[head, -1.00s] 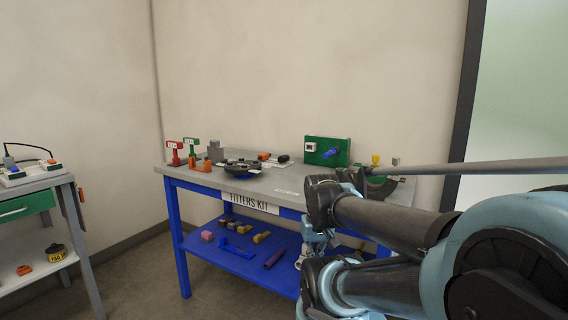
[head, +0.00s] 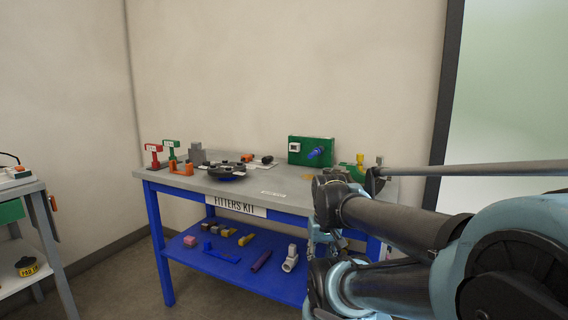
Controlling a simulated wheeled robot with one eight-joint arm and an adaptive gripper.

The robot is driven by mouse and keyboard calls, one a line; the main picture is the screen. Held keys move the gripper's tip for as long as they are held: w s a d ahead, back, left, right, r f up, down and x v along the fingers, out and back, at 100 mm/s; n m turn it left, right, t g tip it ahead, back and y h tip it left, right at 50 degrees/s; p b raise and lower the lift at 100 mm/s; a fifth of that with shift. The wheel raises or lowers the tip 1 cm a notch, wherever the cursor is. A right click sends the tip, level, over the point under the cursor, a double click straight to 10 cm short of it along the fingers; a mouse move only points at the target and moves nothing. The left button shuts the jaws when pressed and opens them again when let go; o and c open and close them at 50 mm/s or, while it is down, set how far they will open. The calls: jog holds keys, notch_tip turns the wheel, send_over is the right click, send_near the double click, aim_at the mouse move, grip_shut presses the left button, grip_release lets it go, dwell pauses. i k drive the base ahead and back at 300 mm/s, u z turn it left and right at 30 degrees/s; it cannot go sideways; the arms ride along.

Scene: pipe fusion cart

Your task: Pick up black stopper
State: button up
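A small black piece (head: 267,160), which may be the black stopper, lies on the grey top of the blue bench (head: 285,206), towards the back. It is too small to make out its shape well. A larger round black part (head: 227,170) sits in front of it to the left. My arm's dark and light blue links fill the right of the head view and cover the bench's right front. I cannot make out my gripper's fingers in this view.
A green panel with a blue handle (head: 318,152) stands at the bench's back. Red and green stands (head: 154,154) and orange parts are at the left. The lower shelf holds coloured blocks and a white fitting (head: 290,259). Another cart (head: 27,190) is at the far left. Floor shows between them.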

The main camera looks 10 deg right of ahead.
aim_at(267, 159)
jog(key=z, duration=2.05)
jog(key=k, duration=1.25)
jog(key=u, duration=1.8)
jog(key=i, duration=1)
jog(key=z, duration=0.05)
